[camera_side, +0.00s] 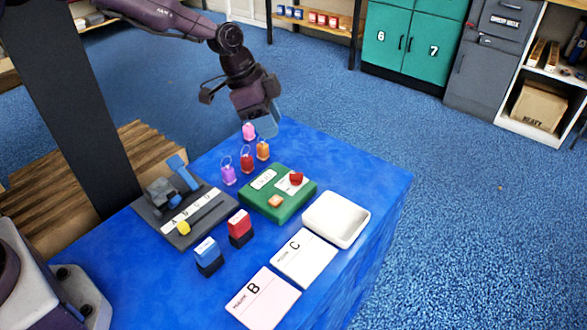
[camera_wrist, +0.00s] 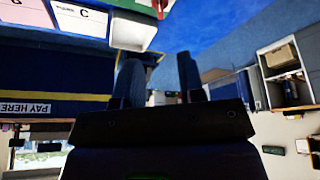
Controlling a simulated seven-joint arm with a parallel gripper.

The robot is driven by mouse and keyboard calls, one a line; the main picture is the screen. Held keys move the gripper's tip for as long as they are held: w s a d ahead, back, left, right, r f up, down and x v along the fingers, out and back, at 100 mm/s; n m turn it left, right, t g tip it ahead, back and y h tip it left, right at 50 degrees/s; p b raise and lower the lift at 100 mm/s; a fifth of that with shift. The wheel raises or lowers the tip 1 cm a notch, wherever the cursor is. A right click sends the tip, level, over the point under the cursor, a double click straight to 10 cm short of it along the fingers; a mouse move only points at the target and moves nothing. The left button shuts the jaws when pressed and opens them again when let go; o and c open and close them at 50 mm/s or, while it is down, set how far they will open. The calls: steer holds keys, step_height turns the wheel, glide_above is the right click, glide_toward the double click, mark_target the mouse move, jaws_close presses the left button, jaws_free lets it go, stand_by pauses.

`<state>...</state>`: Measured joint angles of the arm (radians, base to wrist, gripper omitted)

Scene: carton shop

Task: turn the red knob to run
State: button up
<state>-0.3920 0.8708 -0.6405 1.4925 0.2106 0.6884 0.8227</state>
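The red knob (camera_side: 296,178) sits on a white label plate on the right part of the green box (camera_side: 290,207). An orange button (camera_side: 275,201) and a small display (camera_side: 263,179) share the box top. The knob's pointer direction is too small to read. My gripper (camera_side: 265,122) is up at the far edge of the table, behind the box and apart from the knob. In the wrist view my gripper (camera_wrist: 161,82) has its two fingers spread with nothing between them. A sliver of the green box (camera_wrist: 143,3) with a red part shows at the top there.
Several tags, pink (camera_side: 249,131), orange (camera_side: 262,150), red and purple, stand between my gripper and the box. A white tray (camera_side: 363,232), cards B (camera_side: 262,300) and C (camera_side: 303,258), red and blue blocks, and a grey lever panel (camera_side: 207,232) surround the box.

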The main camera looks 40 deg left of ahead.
mark_target(295, 173)
steer(key=shift+m, duration=0.4)
steer(key=x, duration=1.3)
steer(key=shift+s+a+f, duration=0.1)
jaws_close()
